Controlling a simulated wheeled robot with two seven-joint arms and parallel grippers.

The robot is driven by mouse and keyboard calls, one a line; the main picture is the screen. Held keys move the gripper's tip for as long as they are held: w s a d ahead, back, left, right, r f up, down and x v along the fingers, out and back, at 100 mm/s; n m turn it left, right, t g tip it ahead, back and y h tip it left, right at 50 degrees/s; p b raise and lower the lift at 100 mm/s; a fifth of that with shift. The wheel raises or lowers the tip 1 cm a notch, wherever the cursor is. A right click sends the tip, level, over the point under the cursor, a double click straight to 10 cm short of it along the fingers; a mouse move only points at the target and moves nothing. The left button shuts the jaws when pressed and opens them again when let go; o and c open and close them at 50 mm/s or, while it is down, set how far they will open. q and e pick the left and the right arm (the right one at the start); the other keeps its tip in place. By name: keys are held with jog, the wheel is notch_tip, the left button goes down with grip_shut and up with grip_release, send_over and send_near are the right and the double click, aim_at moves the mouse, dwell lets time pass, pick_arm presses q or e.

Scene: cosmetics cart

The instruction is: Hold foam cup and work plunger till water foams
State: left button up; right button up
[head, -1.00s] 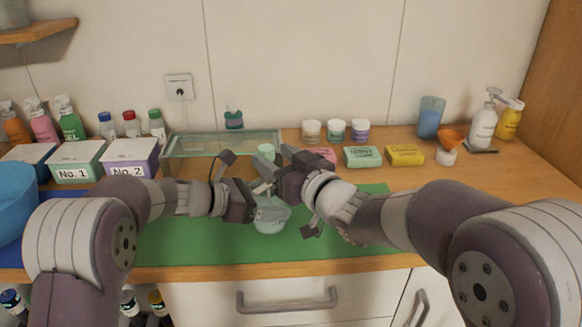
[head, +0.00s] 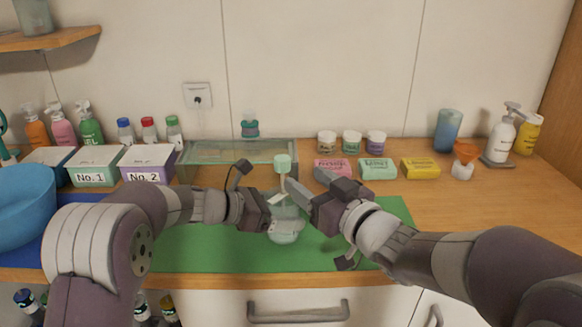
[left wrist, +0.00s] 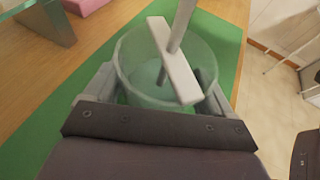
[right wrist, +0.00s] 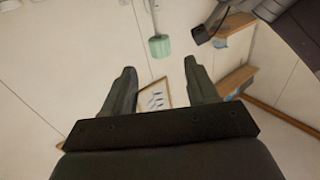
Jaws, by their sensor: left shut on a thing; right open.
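The clear foam cup (head: 286,236) is upright over the green mat in the head view. My left gripper (head: 268,214) is shut on its sides, one finger on each side in the left wrist view (left wrist: 160,85). A pale bar (left wrist: 174,62) lies across the cup's mouth, and the plunger's rod (left wrist: 182,22) passes through it. The plunger's mint knob (head: 283,163) stands above the cup, and it also shows in the right wrist view (right wrist: 159,46). My right gripper (head: 300,188) is open and empty, to the right of the rod, with the knob beyond its fingertips. No foam is discernible.
The green mat (head: 205,245) lies under the arms. A glass shelf (head: 240,155) stands behind the cup. Soap bars, including a pink one (head: 332,168), lie behind and right. Lidded boxes (head: 95,165) and a blue bowl (head: 22,205) are left. The right-hand countertop is mostly clear.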

aim_at(276, 158)
jog(key=x, duration=1.1)
jog(key=shift+c, duration=0.3)
